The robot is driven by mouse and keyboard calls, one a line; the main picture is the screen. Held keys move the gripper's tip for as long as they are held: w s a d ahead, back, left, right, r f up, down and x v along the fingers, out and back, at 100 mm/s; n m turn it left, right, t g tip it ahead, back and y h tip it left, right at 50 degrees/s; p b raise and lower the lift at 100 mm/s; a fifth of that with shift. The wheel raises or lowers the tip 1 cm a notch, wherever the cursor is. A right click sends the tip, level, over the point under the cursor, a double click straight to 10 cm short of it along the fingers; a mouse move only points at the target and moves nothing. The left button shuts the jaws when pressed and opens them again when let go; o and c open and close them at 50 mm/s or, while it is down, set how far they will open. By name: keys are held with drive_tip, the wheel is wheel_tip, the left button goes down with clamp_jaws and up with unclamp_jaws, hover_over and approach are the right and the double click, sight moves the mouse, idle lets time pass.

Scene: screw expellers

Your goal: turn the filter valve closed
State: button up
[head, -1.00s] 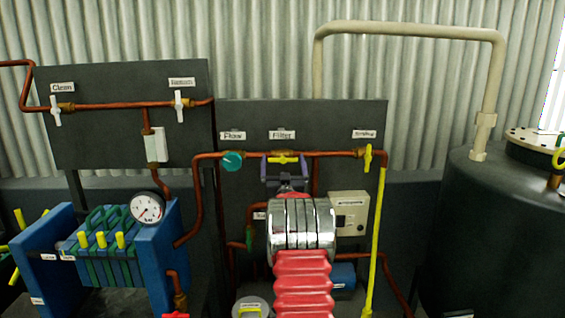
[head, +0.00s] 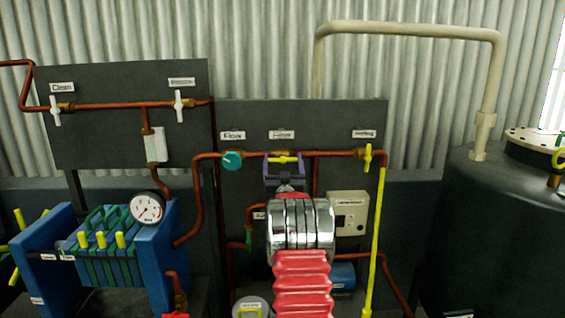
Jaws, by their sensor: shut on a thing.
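The filter valve has a yellow handle (head: 284,159) that lies level, in line with the copper pipe, under the label "Filter" (head: 282,134) on the dark panel. My gripper (head: 284,161) is at this valve, with one purple finger at each side of the handle. It is shut on the handle. My chrome wrist and red arm sleeve rise from below and hide the pipework behind them.
A teal flow knob (head: 232,161) sits close to the left on the same pipe. A yellow-handled valve (head: 367,157) stands upright to the right. A pressure gauge (head: 148,208) and blue filter press (head: 154,255) are at left. A dark tank (head: 490,230) is at right.

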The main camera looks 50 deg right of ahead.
drive_tip(key=shift+r+m, duration=0.1)
drive_tip(key=shift+m, duration=0.3)
drive_tip(key=m+g+h, duration=0.1)
drive_tip(key=m, duration=0.2)
drive_tip(key=m+g+h, duration=0.1)
drive_tip(key=m+g, duration=0.1)
drive_tip(key=m, duration=0.2)
drive_tip(key=shift+g, duration=0.3)
drive_tip(key=m+g, duration=0.2)
drive_tip(key=m, duration=0.2)
drive_tip(key=m+g, duration=0.1)
drive_tip(key=m, duration=0.3)
drive_tip(key=shift+r+m+g, duration=0.1)
drive_tip(key=shift+m+g, duration=0.2)
drive_tip(key=shift+g, duration=0.1)
drive_tip(key=m+g+y, duration=0.1)
drive_tip(key=m, duration=0.3)
drive_tip(key=shift+d, duration=0.1)
drive_tip(key=shift+s+m+y, duration=0.1)
drive_tip(key=shift+m+y, duration=0.4)
drive_tip(key=shift+m, duration=0.5)
drive_tip(key=shift+f+g, duration=0.2)
drive_tip(key=shift+g, duration=0.1)
drive_tip(key=o, duration=0.7)
drive_tip(key=shift+o, duration=1.1)
